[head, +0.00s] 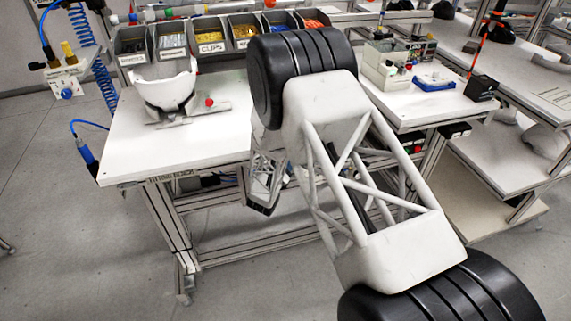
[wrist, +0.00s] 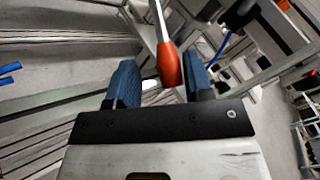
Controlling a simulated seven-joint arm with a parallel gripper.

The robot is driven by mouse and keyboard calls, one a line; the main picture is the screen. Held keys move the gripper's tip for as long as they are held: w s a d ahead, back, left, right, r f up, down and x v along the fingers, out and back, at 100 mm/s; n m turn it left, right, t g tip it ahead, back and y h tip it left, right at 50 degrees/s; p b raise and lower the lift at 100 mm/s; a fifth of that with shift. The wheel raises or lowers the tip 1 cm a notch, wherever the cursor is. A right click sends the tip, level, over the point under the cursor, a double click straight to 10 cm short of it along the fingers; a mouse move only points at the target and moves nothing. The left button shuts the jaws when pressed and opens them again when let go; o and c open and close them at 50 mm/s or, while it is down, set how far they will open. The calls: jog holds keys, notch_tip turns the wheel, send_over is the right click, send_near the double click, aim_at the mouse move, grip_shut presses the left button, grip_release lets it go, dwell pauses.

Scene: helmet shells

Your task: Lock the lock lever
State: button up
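In the wrist view, an orange-red handle (wrist: 168,64) on a pale metal rod shows between the two blue fingers of my gripper (wrist: 160,60). It looks like the lock lever. The fingers are apart, with a gap on the left of the handle and a thin one on the right; I cannot tell whether it lies fully between them in depth. In the head view, my gripper (head: 264,186) is partly hidden by my arm, in front of and below the bench top's front edge. I cannot pick out the handle there.
A white helmet shell (head: 168,90) sits on a holder with a red knob (head: 209,102) on the bench (head: 130,150). Parts bins (head: 171,40) line the back. A blue-handled tool (head: 85,150) hangs at the bench's left side. Floor in front is clear.

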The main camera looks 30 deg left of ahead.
jog(key=s+m+g+h, duration=0.1)
jog(key=s, duration=0.6)
jog(key=shift+s+r+h, duration=0.15)
jog(key=shift+r+h, duration=0.15)
jog(key=shift+r, duration=0.1)
dwell(0.3)
jog(key=shift+w+d+r+n+t+y, duration=0.1)
jog(key=shift+w+d+n+y, duration=0.15)
jog(key=shift+n+y, duration=0.25)
jog(key=shift+w+d+n+t+y, duration=0.1)
jog(key=shift+w+d+n+y, duration=0.2)
jog(key=shift+y, duration=0.25)
jog(key=shift+w+d+r+n+t+y, duration=0.1)
jog(key=shift+w+d+n+y, duration=0.1)
jog(key=shift+n+y, duration=0.35)
jog(key=shift+w, duration=0.1)
jog(key=w+a, duration=0.1)
jog(key=w, duration=0.6)
jog(key=shift+w+a, duration=0.25)
